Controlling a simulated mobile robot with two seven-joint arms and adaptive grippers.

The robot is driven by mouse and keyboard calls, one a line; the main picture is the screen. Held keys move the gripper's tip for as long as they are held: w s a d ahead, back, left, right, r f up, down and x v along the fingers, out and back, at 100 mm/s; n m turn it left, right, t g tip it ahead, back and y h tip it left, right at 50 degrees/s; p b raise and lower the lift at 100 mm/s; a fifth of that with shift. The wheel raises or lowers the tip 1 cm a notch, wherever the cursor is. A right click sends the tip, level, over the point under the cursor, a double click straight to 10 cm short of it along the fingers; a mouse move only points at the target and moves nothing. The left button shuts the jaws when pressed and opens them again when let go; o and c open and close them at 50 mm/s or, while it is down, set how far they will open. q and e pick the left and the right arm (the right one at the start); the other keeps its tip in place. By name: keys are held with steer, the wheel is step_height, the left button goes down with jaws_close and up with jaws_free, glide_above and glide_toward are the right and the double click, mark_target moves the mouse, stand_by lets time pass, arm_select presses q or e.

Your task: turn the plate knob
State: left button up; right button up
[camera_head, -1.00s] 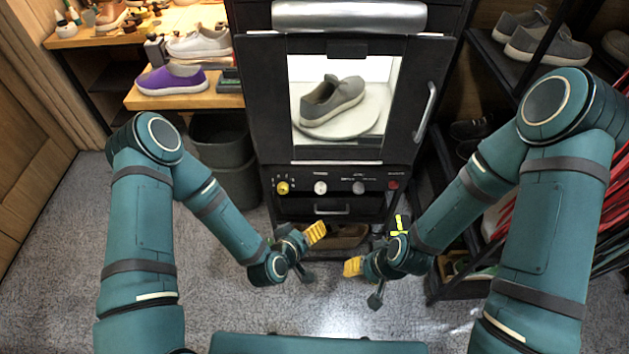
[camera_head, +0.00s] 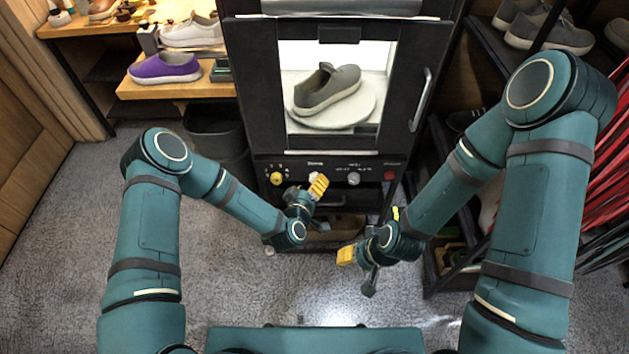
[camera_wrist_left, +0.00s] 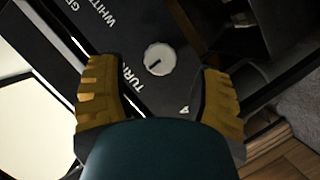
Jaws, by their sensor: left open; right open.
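The control panel carries a pale round knob (camera_head: 314,178), second from the left. In the left wrist view a pale knob (camera_wrist_left: 160,59) with a dark pointer mark sits beside lettering starting "TURN". My left gripper (camera_head: 311,193) is open in front of the panel, its yellow fingertip partly overlapping that knob. In the left wrist view its two fingers (camera_wrist_left: 158,85) stand on either side of the knob, apart from it. My right gripper (camera_head: 354,266) is open and empty, lower and to the right. A white round plate (camera_head: 362,112) bears a grey shoe (camera_head: 327,90) behind the cabinet window.
A yellow knob (camera_head: 276,178) is left of the pale knob; another pale knob (camera_head: 353,179) and a red button (camera_head: 389,176) are right of it. The door handle (camera_head: 421,100) juts out at the right. A shoe rack (camera_head: 497,58) stands at the right.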

mark_target(314, 179)
arm_select(q)
steer(key=shift+x, duration=1.8)
steer(key=shift+d, duration=0.1)
jaws_close()
steer(key=shift+r, duration=0.1)
steer(key=m+y+p, duration=0.1)
steer(key=m, duration=0.1)
steer(key=shift+d+r+m, duration=0.1)
steer(key=shift+m, duration=0.2)
steer(key=shift+m+g+y+p, duration=0.4)
steer(key=shift+m+y, duration=0.3)
steer(key=shift+m, duration=0.1)
steer(key=shift+m+y, duration=0.7)
steer(key=shift+m, duration=0.2)
